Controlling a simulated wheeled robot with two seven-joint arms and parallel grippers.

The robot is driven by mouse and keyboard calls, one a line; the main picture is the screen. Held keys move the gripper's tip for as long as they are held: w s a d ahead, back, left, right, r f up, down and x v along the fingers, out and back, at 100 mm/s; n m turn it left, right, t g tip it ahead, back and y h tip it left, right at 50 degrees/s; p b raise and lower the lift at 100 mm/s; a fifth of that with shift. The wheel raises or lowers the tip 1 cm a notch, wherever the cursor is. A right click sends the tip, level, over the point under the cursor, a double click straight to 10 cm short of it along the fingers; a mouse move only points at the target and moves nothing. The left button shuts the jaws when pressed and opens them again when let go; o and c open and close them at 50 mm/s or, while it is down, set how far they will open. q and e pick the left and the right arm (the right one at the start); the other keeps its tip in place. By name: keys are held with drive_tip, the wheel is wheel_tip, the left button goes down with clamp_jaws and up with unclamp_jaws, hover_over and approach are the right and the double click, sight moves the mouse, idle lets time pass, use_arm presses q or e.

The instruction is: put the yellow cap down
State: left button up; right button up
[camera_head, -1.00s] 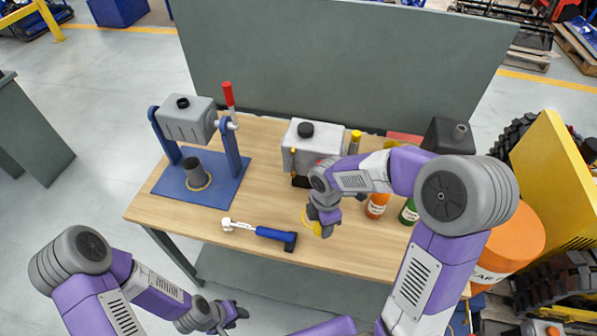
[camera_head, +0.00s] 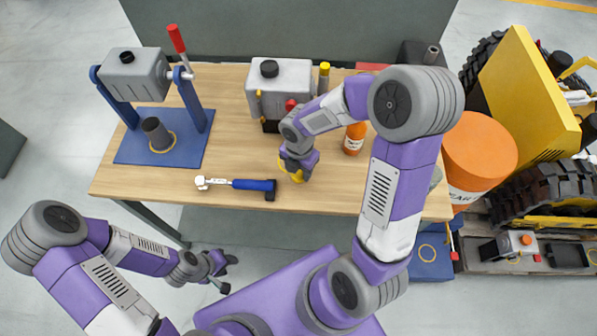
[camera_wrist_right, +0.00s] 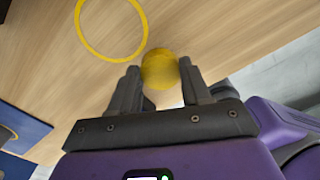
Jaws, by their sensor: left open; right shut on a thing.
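The yellow cap (camera_wrist_right: 160,68) sits between the two fingers of my right gripper (camera_wrist_right: 160,88), which is shut on it, in the right wrist view. A yellow ring marked on the wooden table (camera_wrist_right: 110,27) lies beyond the cap, and the cap appears outside it in this view. In the head view my right gripper (camera_head: 295,172) is low over the table, near its front edge, and mostly hides the cap. I cannot tell whether the cap touches the wood. My left gripper (camera_head: 224,274) is open and empty, in front of the table and away from it.
A blue-handled wrench (camera_head: 237,184) lies just left of my right gripper. A grey box (camera_head: 281,92) and an orange bottle (camera_head: 354,140) stand behind it. A press on a blue plate (camera_head: 187,155) stands at the left. An orange-lidded drum (camera_head: 480,150) stands right of the table.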

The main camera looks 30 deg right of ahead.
sight(299, 172)
drive_tip(key=shift+f, duration=1.1)
drive_tip(key=shift+b, duration=0.3)
drive_tip(key=shift+f, duration=0.2)
drive_tip(key=o, duration=1)
drive_tip(key=shift+o, duration=0.2)
drive_tip(key=shift+r, duration=0.1)
drive_tip(key=shift+r, duration=0.3)
wheel_tip(299, 172, up, 12)
drive_tip(key=p, duration=0.4)
drive_tip(key=shift+f, duration=0.2)
